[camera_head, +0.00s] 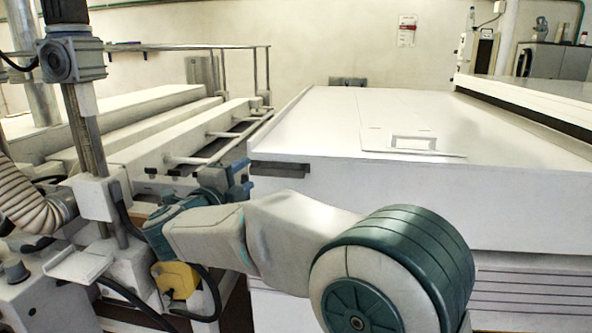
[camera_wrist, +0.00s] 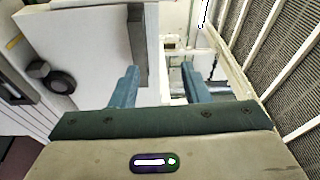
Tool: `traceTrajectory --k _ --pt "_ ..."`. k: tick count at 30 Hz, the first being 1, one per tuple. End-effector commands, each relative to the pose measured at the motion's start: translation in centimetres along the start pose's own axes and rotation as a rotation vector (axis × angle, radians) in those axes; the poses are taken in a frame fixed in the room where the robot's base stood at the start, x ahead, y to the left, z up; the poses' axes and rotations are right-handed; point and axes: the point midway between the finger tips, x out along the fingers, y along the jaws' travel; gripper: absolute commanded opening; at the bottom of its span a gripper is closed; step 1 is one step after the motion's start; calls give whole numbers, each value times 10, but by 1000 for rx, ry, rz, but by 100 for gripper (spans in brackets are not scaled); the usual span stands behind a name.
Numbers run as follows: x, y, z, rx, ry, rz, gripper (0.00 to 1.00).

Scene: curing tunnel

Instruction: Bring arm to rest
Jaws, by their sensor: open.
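My arm (camera_head: 300,235) reaches from the lower right of the head view toward the left, bent at a large teal and white joint. My gripper (camera_head: 238,178) is in front of the gap between the white bench and the machine on the left. In the wrist view, the two blue fingers of my gripper (camera_wrist: 160,80) stand well apart, open, with nothing between them. The part of the bench behind my arm is hidden.
A large white bench (camera_head: 330,120) with a flat panel (camera_head: 412,142) on top fills the right side. Left are white machine beams (camera_head: 170,140), a metal post (camera_head: 85,120) and a ribbed hose (camera_head: 30,200). A dark bracket (camera_head: 280,169) on the bench corner is close to my gripper.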

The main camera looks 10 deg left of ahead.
Motion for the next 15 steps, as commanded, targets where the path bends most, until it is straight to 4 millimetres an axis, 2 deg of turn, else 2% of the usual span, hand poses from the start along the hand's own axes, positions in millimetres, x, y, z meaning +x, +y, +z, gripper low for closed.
traceTrajectory --k 1,6,10,15 --pt "11 -17 -8 -33 -53 -26 42" --pt "31 -42 -23 -205 -273 -87 42" --pt "35 -44 -40 -374 -427 -99 42" --pt "28 -26 -76 -616 -614 -57 42"
